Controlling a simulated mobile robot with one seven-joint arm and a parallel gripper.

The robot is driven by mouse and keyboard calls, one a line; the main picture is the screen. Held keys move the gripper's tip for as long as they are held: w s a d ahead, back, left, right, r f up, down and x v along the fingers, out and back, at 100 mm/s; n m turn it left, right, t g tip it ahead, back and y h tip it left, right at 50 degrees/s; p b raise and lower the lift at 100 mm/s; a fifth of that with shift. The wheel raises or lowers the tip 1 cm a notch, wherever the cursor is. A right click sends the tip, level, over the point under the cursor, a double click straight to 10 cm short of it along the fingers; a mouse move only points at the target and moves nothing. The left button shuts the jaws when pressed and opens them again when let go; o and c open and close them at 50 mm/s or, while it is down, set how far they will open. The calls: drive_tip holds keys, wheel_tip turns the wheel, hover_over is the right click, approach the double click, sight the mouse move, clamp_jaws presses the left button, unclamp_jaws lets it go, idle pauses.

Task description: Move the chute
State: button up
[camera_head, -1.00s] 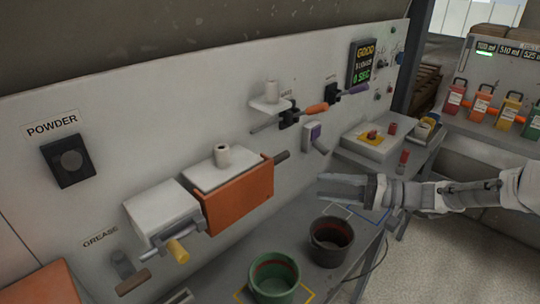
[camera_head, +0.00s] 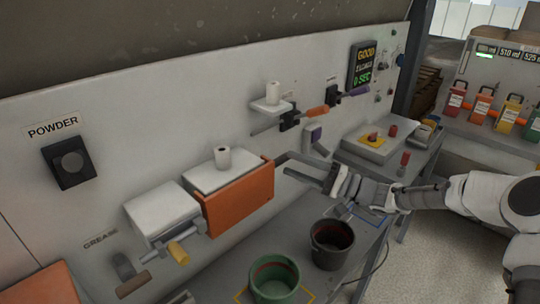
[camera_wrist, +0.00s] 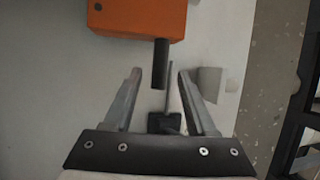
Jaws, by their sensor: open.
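The orange chute (camera_head: 238,198) is mounted on the white panel, with a white block and a paper roll above it. Its dark handle stub (camera_wrist: 160,60) sticks out from the orange body (camera_wrist: 140,17) in the wrist view. My gripper (camera_head: 282,165) is at the right end of the chute, fingers pointing left towards it. In the wrist view my gripper (camera_wrist: 159,74) is open, with the stub's end between the two fingertips and a visible gap on each side. In the head view the stub is largely hidden by the fingers.
A green bucket (camera_head: 274,280) and a dark bucket (camera_head: 332,244) stand on the grey bench below. A roller with a yellow grip (camera_head: 178,252) is left of the chute. Tools with orange (camera_head: 318,111) and purple (camera_head: 354,91) handles hang above my gripper.

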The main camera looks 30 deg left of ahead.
drive_tip(key=x, duration=0.7)
drive_tip(key=shift+a, duration=0.1)
clamp_jaws()
idle(1.2)
